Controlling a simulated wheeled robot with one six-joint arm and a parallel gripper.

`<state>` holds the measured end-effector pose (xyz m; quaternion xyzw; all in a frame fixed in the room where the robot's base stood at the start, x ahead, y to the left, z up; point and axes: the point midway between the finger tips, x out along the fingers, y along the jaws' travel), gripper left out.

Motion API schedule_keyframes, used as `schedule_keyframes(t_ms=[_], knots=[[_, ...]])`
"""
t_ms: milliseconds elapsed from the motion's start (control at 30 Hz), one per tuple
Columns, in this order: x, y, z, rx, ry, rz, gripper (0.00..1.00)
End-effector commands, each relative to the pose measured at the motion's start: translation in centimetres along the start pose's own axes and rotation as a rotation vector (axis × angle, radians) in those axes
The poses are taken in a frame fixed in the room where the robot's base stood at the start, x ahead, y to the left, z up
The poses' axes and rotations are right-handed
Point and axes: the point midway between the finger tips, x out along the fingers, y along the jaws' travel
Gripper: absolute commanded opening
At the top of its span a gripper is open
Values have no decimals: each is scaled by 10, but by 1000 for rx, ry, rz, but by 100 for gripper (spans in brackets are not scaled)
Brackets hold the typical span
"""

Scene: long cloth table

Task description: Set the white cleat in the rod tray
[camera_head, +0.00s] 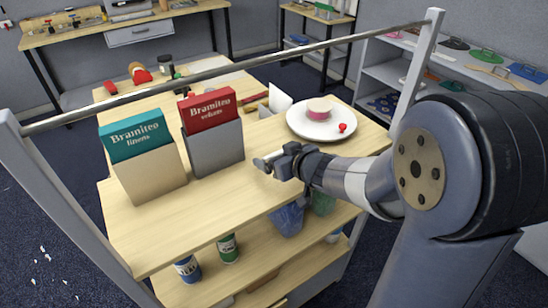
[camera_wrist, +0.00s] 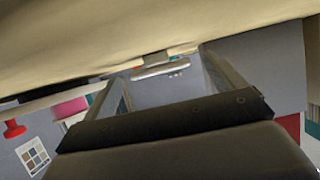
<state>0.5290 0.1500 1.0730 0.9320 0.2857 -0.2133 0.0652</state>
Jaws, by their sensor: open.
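My gripper (camera_head: 273,162) is over the front part of the wooden table, right of the grey box, with its jaws open. In the wrist view my gripper (camera_wrist: 164,74) shows its two fingers apart. A small white bar-shaped piece (camera_wrist: 160,69), which looks like the white cleat, shows between the fingertips with a darker part behind it. Whether the fingers touch it I cannot tell. In the head view I cannot clearly separate it from the gripper's pale tip. I cannot make out a rod tray for certain in either view.
A teal-topped box (camera_head: 148,165) and a red-topped grey box (camera_head: 213,140) stand left of my gripper. A round white plate (camera_head: 301,128) with a pink roll (camera_head: 319,109) and a small red piece (camera_head: 343,127) lies behind it. A metal rail (camera_head: 230,68) crosses above the table.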

Motion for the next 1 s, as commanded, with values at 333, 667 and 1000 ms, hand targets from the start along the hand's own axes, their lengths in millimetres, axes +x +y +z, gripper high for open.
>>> schedule_keyframes(t_ms=[333,667,1000], knots=[[7,0,0,0,0,1,90],[7,0,0,0,0,1,63],[7,0,0,0,0,1,40]])
